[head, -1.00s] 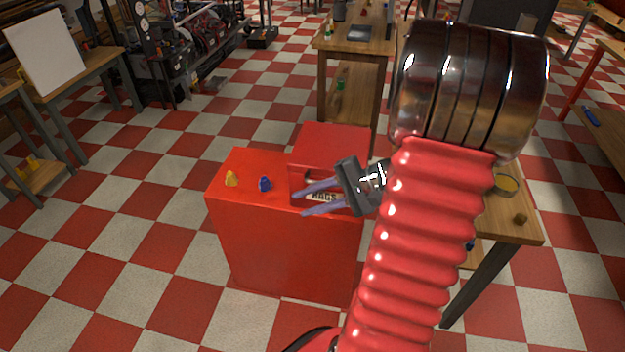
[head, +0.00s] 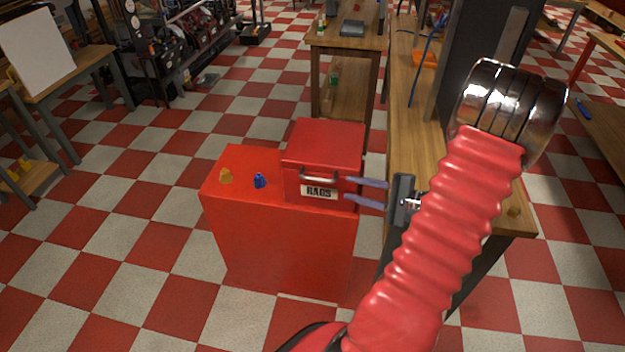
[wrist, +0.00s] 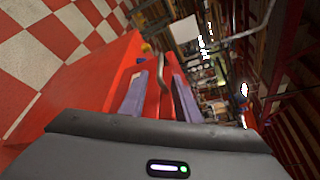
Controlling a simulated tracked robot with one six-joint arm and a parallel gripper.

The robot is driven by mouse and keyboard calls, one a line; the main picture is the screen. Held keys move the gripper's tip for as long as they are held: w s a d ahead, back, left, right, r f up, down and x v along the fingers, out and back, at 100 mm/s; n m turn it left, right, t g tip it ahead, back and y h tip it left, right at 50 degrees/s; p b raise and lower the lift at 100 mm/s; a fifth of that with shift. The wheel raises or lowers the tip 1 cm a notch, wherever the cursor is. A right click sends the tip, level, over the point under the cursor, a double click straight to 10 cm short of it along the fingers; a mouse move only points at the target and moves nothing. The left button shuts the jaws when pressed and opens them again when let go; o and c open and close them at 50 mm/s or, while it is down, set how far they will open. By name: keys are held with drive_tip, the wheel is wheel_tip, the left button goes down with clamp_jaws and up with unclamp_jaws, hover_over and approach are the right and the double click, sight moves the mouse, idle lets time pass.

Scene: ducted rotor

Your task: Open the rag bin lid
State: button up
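The red rag bin (head: 325,165) sits on top of a red cabinet (head: 280,245), with a silver handle (head: 319,178) and a RAGS label (head: 318,192) on its front. Its lid (head: 326,140) looks shut. My gripper (head: 366,191) is at the bin's right front corner, its two purple-grey fingers pointing left and spread apart with nothing between them. In the wrist view the fingers (wrist: 154,92) are apart, with the handle (wrist: 161,75) seen beyond and between them. I cannot tell whether a fingertip touches the bin.
A yellow object (head: 226,176) and a blue object (head: 260,181) stand on the cabinet left of the bin. A wooden bench (head: 412,120) runs close behind and right of the bin. Checkered floor in front and left is clear.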

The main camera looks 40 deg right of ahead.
sight(313, 178)
drive_tip(key=x, duration=1.3)
drive_tip(key=shift+w+a+f, duration=0.1)
drive_tip(key=shift+w, duration=0.25)
drive_tip(key=shift+c, duration=0.2)
clamp_jaws()
drive_tip(key=shift+a+f, duration=0.1)
